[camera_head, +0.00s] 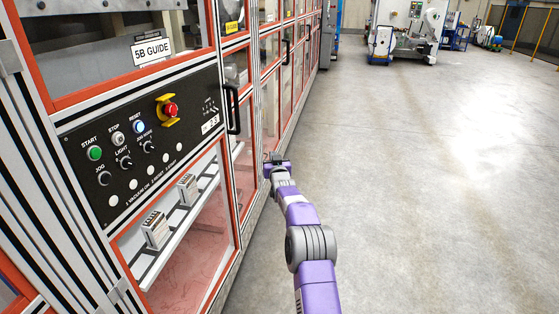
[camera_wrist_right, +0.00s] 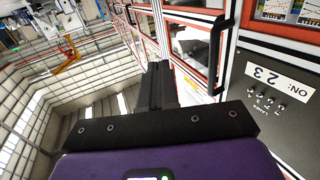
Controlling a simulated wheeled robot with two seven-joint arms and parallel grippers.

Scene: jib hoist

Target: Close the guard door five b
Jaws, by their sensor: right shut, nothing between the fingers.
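The guard door labelled 5B GUIDE (camera_head: 152,50) fills the left of the head view, with an orange-edged window above and below a black control panel (camera_head: 130,160). My left gripper is out of view.
The panel carries a red emergency stop (camera_head: 171,109) and several buttons and knobs. More orange-edged guard doors (camera_head: 270,88) run on beyond. The grey floor (camera_head: 430,180) to the right is clear; white machines (camera_head: 405,35) stand far back.

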